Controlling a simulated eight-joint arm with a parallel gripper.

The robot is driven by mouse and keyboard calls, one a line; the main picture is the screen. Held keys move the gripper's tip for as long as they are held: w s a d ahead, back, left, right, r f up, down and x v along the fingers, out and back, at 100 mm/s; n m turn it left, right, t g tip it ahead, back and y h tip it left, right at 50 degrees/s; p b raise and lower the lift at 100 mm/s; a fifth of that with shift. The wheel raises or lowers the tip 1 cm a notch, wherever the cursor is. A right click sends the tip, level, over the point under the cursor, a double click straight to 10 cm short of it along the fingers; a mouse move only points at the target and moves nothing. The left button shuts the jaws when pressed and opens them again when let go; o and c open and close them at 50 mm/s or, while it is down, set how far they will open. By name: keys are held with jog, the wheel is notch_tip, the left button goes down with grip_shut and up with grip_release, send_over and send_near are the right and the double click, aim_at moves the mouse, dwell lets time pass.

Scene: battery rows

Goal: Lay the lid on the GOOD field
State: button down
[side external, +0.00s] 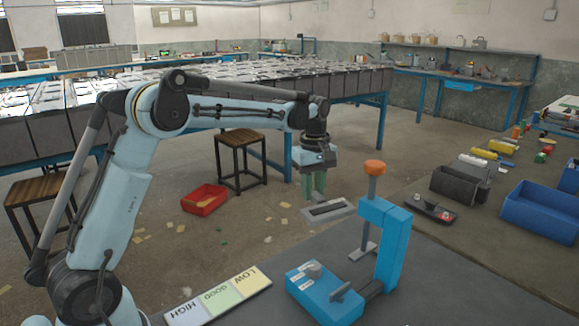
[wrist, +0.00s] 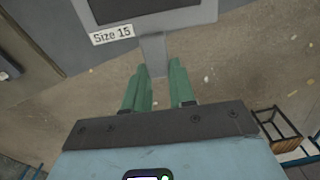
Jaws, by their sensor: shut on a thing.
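My gripper (side external: 313,188) has green fingers and is shut on the narrow grey tab of a flat grey plate with a dark middle, which I take to be the lid (side external: 341,209). In the wrist view the fingers (wrist: 160,72) are on either side of the tab, and the lid's frame (wrist: 160,20) carries a "Size 15" label. The lid is held in the air, about level, past the table's back edge in the side view. The GOOD field (side external: 217,297) is the pale green middle part of a strip, between HIGH and LOW, with nothing on it.
A blue fixture (side external: 385,246) with an orange knob stands on the dark table (side external: 440,290), between the lid and the table's right part. A black tray (side external: 430,208) and a blue bin (side external: 540,212) are at the right. The table around the strip is mostly clear.

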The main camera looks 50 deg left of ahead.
aim_at(307, 213)
jog(key=s+d+r+m, duration=0.1)
jog(key=s+m, duration=0.1)
jog(key=s+d+r+m, duration=0.1)
jog(key=s+d+m, duration=0.1)
jog(key=s+d+r+m, duration=0.2)
jog(key=m, duration=0.1)
jog(key=shift+s+d+r, duration=0.1)
jog(key=shift+s, duration=0.1)
jog(key=s+d+r+m, duration=0.2)
jog(key=s+d+m, duration=0.2)
jog(key=s+m, duration=0.5)
jog(key=s+d+f+n, duration=0.1)
jog(key=s+f+n, duration=0.2)
jog(key=s+n, duration=0.55)
jog(key=s+f+n, duration=0.4)
jog(key=s+n, duration=0.1)
jog(key=n, duration=0.6)
jog(key=shift+m, duration=0.25)
jog(key=a+f, duration=0.2)
jog(key=a, duration=0.1)
jog(key=a+f, duration=0.2)
jog(key=a, duration=0.2)
jog(key=a+f, duration=0.2)
jog(key=a, duration=0.1)
jog(key=shift+w+a, duration=0.2)
jog(key=shift+w, duration=0.05)
jog(key=shift+f, duration=2.05)
jog(key=shift+f, duration=0.1)
